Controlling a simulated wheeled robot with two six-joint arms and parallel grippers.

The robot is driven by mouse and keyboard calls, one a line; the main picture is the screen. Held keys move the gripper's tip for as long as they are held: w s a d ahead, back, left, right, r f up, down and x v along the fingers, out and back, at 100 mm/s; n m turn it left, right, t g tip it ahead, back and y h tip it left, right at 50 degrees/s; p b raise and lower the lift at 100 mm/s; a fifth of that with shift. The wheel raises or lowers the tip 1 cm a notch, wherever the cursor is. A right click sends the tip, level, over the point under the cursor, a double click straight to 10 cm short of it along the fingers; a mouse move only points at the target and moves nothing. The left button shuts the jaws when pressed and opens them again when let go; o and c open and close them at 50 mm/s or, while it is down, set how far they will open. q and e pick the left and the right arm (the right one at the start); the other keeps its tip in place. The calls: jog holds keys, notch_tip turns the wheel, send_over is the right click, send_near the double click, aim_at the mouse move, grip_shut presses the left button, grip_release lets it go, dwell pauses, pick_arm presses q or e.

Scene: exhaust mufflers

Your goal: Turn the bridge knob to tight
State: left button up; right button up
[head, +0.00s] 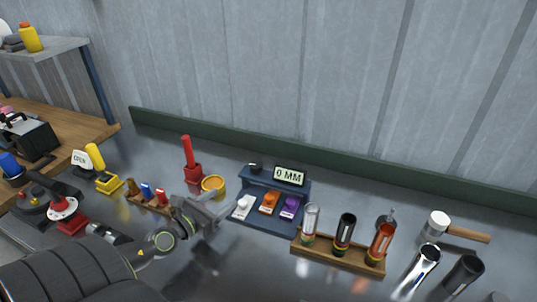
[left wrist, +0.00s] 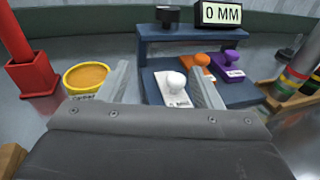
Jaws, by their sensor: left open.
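A small blue bridge-like stand (head: 272,183) stands on the grey bench; it also shows in the left wrist view (left wrist: 185,34). On its top sit a black knob (head: 256,168) at the left and a display reading "0 MM" (head: 289,176) at the right. The knob (left wrist: 167,15) and display (left wrist: 219,11) also show in the left wrist view. I cannot read a tight mark. My left gripper (head: 222,208) is open and empty, in front and left of the stand. In the wrist view its fingers (left wrist: 161,85) spread either side of the white-knobbed piece, short of the black knob.
White (head: 243,207), orange (head: 268,202) and purple (head: 289,207) knobbed pieces sit on the stand's blue base. A yellow round tub (head: 212,184) and red post holder (head: 191,172) stand left. A wooden rack (head: 335,256) of tubes stands right. A mallet (head: 440,224) lies farther right.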

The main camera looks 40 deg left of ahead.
pick_arm(q)
notch_tip(320, 180, up, 3)
jog(key=d+t, duration=0.1)
jog(key=d, duration=0.1)
jog(key=p, duration=0.3)
send_near(260, 162)
jog(key=shift+w+f+n+y, duration=0.25)
jog(key=shift+w+n+y, duration=0.05)
jog(key=shift+w, duration=0.4)
jog(key=w, duration=0.7)
jog(key=shift+a+f+b, duration=0.15)
jog(key=shift+a+b, duration=0.15)
jog(key=shift+w, duration=0.7)
pick_arm(e)
jog(key=r, duration=0.3)
jog(key=shift+w+d, duration=0.1)
jog(key=shift+d, duration=0.1)
jog(key=shift+d, duration=0.1)
